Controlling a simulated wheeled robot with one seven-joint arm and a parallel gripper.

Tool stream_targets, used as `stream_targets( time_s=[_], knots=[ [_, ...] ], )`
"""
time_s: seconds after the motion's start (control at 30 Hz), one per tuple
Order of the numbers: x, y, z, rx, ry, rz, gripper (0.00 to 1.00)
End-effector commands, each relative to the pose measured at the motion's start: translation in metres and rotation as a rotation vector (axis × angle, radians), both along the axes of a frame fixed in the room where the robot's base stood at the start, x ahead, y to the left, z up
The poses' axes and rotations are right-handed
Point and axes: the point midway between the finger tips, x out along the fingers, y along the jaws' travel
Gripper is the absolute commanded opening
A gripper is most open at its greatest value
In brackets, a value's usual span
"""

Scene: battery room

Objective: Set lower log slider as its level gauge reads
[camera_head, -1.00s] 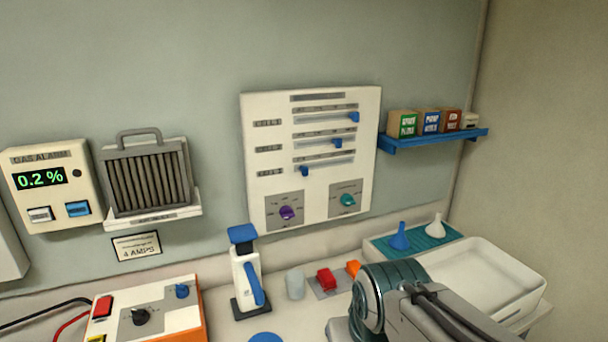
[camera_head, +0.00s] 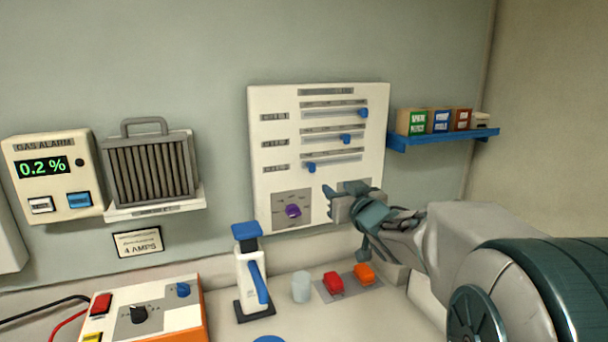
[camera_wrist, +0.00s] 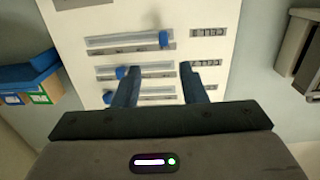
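The log panel (camera_head: 262,150) is a white board on the wall with three horizontal slider tracks. The lower slider's blue knob (camera_head: 311,167) sits near the left end of its track. The wrist view shows the panel turned over, with this lower knob (camera_wrist: 163,38) at the right of its track. The middle knob (camera_head: 346,139) and upper knob (camera_head: 363,113) sit further right. My gripper (camera_head: 334,198) is open and empty, in front of the panel's lower right. Its blue fingers (camera_wrist: 160,70) show apart in the wrist view.
A purple dial (camera_head: 293,211) is at the panel's lower left; my gripper hides most of the other dial. A blue shelf (camera_head: 445,139) with boxes is right of the panel. A blue-and-white pump bottle (camera_head: 251,275) and red switch (camera_head: 334,283) stand below.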

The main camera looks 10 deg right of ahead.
Motion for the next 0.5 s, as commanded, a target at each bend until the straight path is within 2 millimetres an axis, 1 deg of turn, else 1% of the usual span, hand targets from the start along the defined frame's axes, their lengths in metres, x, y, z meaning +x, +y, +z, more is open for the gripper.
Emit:
stream_targets(
  time_s=[0.17,0.27,0.37,0.5],
  knots=[
    [0.007,0.003,0.003,0.012,-0.027,0.032,0.38],
    [0.016,0.005,0.003,0.013,-0.026,0.032,0.38],
    [0.031,0.009,0.003,0.014,-0.026,0.033,0.38],
    [0.055,0.014,0.003,0.014,-0.025,0.032,0.38]
  ],
)
